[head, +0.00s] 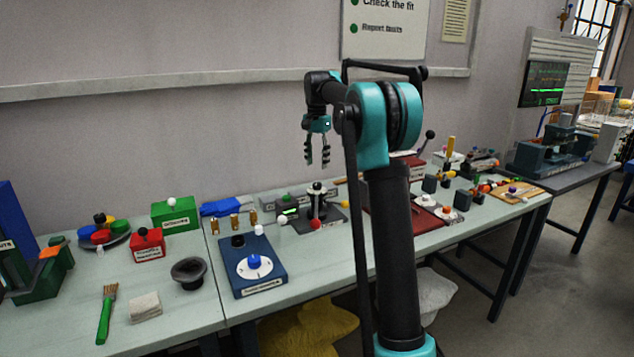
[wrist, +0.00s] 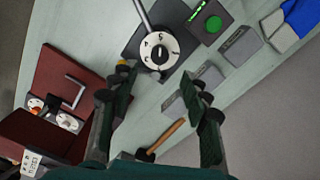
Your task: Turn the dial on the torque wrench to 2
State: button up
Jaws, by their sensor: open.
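A round white dial (wrist: 159,51) with dark marks and a small centre pointer shows at the top middle of the wrist view, on a dark base with a grey rod. I cannot tell which belongs to the torque wrench. My gripper (head: 317,163) is open and empty, high above the bench near the black-topped device (head: 317,191). In the wrist view my gripper (wrist: 160,82) points down, apart from the dial.
A box with a green button (wrist: 214,24) and grey blocks (wrist: 241,46) stand beside the dial. A wooden-handled tool (wrist: 168,134) lies between the fingers' lines of reach. A dark red case (wrist: 60,85) is at left. In the head view, a black bowl (head: 189,272) is left of the blue box.

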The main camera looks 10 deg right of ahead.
aim_at(317, 184)
notch_tip(317, 184, down, 8)
jog(key=shift+f, duration=0.1)
jog(key=shift+c, duration=0.6)
grip_shut()
